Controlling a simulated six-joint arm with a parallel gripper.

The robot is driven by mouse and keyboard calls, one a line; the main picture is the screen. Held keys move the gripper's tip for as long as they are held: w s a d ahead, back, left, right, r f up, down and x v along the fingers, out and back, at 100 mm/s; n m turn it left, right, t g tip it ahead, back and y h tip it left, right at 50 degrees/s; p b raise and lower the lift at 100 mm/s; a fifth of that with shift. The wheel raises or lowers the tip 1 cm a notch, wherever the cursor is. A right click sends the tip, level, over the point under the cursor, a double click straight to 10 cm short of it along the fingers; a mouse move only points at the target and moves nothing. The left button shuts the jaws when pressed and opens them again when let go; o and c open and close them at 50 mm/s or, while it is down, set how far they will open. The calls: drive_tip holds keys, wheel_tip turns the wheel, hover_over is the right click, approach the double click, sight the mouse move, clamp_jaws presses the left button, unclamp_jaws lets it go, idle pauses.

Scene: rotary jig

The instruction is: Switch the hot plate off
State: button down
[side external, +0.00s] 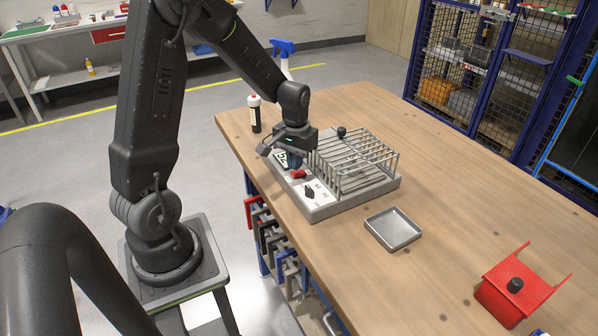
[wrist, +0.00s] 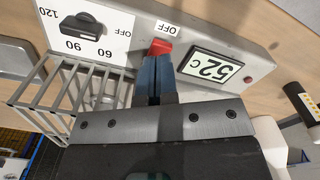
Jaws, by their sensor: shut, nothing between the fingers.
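The hot plate (side external: 322,211) is a grey unit on the wooden table, with a wire rack over its top. Its front panel carries a red switch (side external: 298,174), a black dial (side external: 309,191) and a display (side external: 281,158). In the wrist view the red switch (wrist: 159,48) sits beside an "OFF" label (wrist: 168,29).
The wire rack (side external: 380,150) stands close beside my gripper. A shallow grey tray (side external: 393,229) and a red bracket with a black knob (side external: 510,300) lie to the right. The table's right side is mostly free.

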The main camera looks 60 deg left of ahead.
drive_tip(key=shift+r, duration=2.75)
drive_tip(key=s+d+r+m+t, duration=0.2)
drive_tip(key=s+d+r+m, duration=0.1)
drive_tip(key=s+d+r, duration=0.3)
drive_tip(key=s+d+r+m+t, duration=0.3)
drive_tip(key=s+d+r, duration=0.3)
drive_tip(key=d, duration=0.5)
drive_tip(key=shift+s+t, duration=0.3)
drive_tip(key=shift+s, duration=0.5)
drive_tip(key=shift+a, duration=0.1)
drive_tip(key=w+a+f+g, duration=0.1)
drive_tip(key=w+a+f, duration=0.1)
drive_tip(key=w+a, duration=0.4)
drive_tip(key=w+a+f+g, duration=0.2)
drive_tip(key=w+a, duration=0.3)
drive_tip(key=a, duration=0.6)
drive_tip(key=shift+w+f, duration=0.35)
drive_tip(key=shift+w, duration=0.05)
